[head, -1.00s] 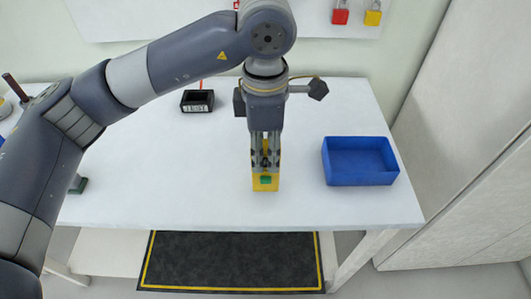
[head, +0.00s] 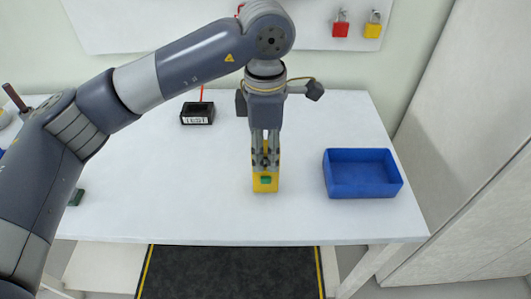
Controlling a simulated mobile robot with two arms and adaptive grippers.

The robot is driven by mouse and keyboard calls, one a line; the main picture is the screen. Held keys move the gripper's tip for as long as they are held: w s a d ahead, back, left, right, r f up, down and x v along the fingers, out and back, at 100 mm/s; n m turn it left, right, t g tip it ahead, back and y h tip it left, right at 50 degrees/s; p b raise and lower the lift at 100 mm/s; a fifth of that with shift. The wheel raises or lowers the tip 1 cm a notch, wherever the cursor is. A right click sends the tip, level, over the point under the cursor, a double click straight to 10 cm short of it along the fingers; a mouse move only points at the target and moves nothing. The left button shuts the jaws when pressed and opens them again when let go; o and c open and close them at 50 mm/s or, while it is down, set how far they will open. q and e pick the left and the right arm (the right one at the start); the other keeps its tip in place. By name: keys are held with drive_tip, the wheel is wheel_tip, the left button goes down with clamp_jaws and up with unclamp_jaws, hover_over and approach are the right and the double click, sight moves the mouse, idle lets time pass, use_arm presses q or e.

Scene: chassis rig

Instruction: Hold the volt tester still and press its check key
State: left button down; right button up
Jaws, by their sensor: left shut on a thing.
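The volt tester (head: 265,185) is a small yellow box on the white table. Its green check key (head: 266,180) faces me, low on the near part of the tester. My left gripper (head: 265,163) comes down from above and is shut on the tester, with a finger on each side of its upper part. The fingers hide part of the tester. Nothing touches the green key in this view. My right gripper is not in view.
A blue open tray (head: 362,190) stands on the right of the white table (head: 180,200). A black box labelled TEST (head: 197,113) lies at the back left. Red (head: 340,28) and yellow (head: 373,28) padlocks hang on the back board. The table's front middle is clear.

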use_arm(q)
drive_tip(key=shift+w+f+b, duration=0.2)
drive_tip(key=shift+w, duration=0.4)
drive_tip(key=shift+w+f+b, duration=0.15)
drive_tip(key=shift+w+f, duration=0.05)
drive_tip(key=shift+w, duration=0.35)
drive_tip(key=shift+w+f, duration=0.2)
drive_tip(key=shift+w, duration=0.45)
drive_tip(key=shift+w+f, duration=0.2)
drive_tip(key=shift+w, duration=0.4)
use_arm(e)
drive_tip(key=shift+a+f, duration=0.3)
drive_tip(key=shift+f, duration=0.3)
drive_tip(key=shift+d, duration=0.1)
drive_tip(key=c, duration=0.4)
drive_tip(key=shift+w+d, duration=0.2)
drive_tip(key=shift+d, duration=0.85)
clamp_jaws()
use_arm(q)
drive_tip(key=shift+f, duration=0.1)
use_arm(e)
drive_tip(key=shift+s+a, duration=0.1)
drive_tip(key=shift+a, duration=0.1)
